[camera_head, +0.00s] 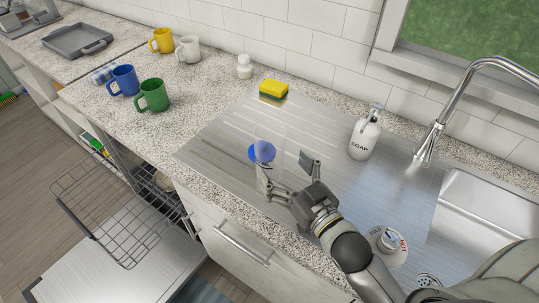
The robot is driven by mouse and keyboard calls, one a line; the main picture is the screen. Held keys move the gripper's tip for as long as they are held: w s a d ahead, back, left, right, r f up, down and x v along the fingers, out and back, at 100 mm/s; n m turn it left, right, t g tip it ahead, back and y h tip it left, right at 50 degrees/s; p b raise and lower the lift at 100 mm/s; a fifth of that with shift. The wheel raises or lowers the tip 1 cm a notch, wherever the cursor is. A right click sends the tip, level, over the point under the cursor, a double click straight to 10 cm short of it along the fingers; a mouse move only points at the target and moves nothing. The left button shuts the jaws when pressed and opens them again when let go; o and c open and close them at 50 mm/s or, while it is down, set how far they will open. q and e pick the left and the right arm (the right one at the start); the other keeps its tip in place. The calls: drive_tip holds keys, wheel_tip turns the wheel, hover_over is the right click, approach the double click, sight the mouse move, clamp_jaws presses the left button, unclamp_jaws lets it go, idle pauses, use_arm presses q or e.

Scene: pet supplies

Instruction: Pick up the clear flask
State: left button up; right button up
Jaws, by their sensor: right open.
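A clear flask (270,134), see-through and with a blue patch showing low on it, stands upright on the metal drainboard (225,135) beside the sink. My right gripper (286,171) is open, close to the flask's near right side in the picture. One finger overlaps the flask's lower part in this view; the other is to its right. I cannot tell whether a finger touches it. The flask's base is partly hidden by the gripper. My left gripper is out of view.
A white soap bottle (364,136) stands right of the flask, and a yellow-green sponge (273,92) lies behind it. A faucet (432,128) and sink basin (485,215) are at right. Several mugs, including a green one (153,95), stand left. An open dishwasher rack (110,215) extends below.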

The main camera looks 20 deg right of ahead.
sight(269, 151)
drive_tip(key=shift+p+x, duration=0.6)
drive_tip(key=shift+x, duration=2.7)
drive_tip(key=shift+c, duration=0.4)
drive_tip(key=c, duration=1.1)
